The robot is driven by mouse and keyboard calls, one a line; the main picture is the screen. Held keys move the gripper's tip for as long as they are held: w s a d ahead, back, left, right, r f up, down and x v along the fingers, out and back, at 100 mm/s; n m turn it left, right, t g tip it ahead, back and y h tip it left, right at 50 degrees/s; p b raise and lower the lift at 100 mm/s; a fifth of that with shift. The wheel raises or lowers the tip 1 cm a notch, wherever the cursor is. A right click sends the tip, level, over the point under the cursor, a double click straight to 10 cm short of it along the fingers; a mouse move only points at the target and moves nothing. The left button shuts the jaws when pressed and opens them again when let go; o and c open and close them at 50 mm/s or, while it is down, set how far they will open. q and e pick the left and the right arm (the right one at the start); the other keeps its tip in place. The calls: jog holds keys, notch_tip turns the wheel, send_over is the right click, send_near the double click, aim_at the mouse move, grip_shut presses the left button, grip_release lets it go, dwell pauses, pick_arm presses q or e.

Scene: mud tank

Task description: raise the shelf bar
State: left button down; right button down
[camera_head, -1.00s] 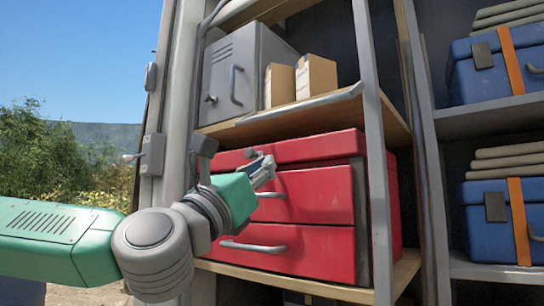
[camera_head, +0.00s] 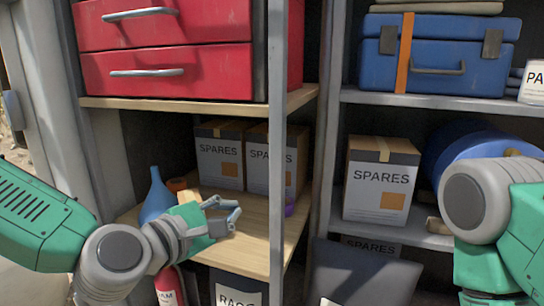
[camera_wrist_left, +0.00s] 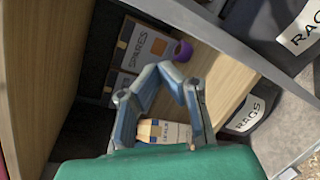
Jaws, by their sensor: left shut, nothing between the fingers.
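No bar across the shelf front can be made out in the current views. The wooden shelf board (camera_head: 255,235) in the left bay shows behind my left gripper, with its front edge bare where visible. My left gripper (camera_head: 236,210) is at this lower shelf, left of the grey upright, with its fingers shut and empty. In the left wrist view its fingers (camera_wrist_left: 170,70) come together in front of the shelf board. A small box or container with a label (camera_wrist_left: 165,132) shows beyond them. My right gripper is out of view; only parts of my right arm show.
Two SPARES boxes (camera_head: 220,155) and a blue funnel (camera_head: 157,198) stand on this shelf. A purple item (camera_head: 290,209) sits near the grey upright (camera_head: 277,130). Red drawers (camera_head: 165,70) are above. A RAGS container (camera_head: 236,290) and a red cylinder (camera_head: 170,287) are below.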

pick_arm(q)
jog(key=s+a+f+m+g+y, duration=0.1)
jog(key=s+a+f+m+g, duration=0.3)
jog(key=f, duration=0.6)
jog(key=s+f+m+g+y+b, duration=0.1)
jog(key=s+f+m, duration=0.2)
jog(key=s+f, duration=0.5)
jog(key=s+a+f+m+g+y, duration=0.1)
jog(key=s+a+f+m+g, duration=0.15)
jog(key=f, duration=0.95)
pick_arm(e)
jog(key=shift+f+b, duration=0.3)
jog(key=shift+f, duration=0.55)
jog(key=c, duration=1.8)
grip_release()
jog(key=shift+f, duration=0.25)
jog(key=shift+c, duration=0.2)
pick_arm(q)
jog(key=s+a+f+m+g+y, duration=0.2)
jog(key=s+a+f+m, duration=0.3)
jog(key=s+a, duration=0.2)
jog(key=s+a+f+m+g+y, duration=0.3)
jog(key=s+a+f+m, duration=0.2)
jog(key=s, duration=0.5)
jog(key=shift+a+f+m, duration=0.35)
jog(key=shift+a+f, duration=0.3)
jog(key=shift+a, duration=0.4)
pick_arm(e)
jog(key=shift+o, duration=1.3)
